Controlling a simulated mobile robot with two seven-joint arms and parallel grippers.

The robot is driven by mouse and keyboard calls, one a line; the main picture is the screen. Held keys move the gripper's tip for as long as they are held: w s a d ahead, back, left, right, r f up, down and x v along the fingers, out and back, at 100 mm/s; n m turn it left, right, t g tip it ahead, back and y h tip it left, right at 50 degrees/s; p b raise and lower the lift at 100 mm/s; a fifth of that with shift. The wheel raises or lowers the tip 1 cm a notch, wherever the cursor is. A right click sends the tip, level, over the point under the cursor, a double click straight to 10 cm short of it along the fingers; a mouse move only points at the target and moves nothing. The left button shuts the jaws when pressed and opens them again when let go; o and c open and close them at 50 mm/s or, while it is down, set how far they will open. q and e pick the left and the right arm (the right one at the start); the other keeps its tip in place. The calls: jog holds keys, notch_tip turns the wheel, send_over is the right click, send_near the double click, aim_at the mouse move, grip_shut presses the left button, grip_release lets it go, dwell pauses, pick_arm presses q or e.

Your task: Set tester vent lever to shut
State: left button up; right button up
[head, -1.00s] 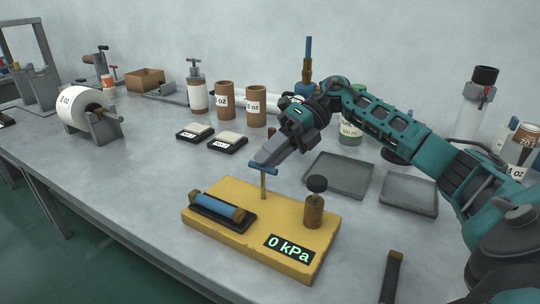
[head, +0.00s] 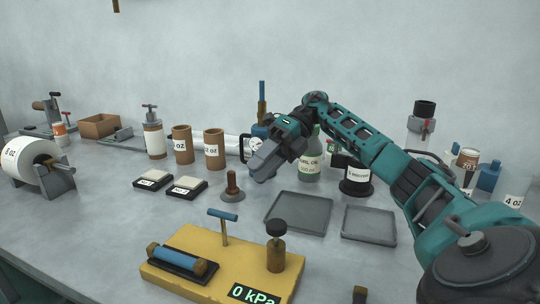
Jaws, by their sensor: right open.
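The tester is a yellow block (head: 190,243) on the front of the bench, with a green readout "0 kPa" (head: 252,294) cut by the bottom edge. A T-shaped lever with a blue crossbar (head: 222,215) stands upright on a thin brass stem at its back; I take it as the vent lever. A blue cylinder (head: 178,258) lies in a black cradle on the block. A brass post with a black knob (head: 276,247) stands at the right. My right gripper (head: 258,170) is open and empty, above and behind the lever, apart from it. My left gripper is not in view.
Two grey trays (head: 299,194) (head: 369,208) lie right of the gripper. A brown stamp-like tool (head: 232,187) stands below it. Two brown cups (head: 183,145) (head: 214,150) stand left. Bare bench lies left of the tester.

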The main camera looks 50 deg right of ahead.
jog(key=shift+v, duration=1.4)
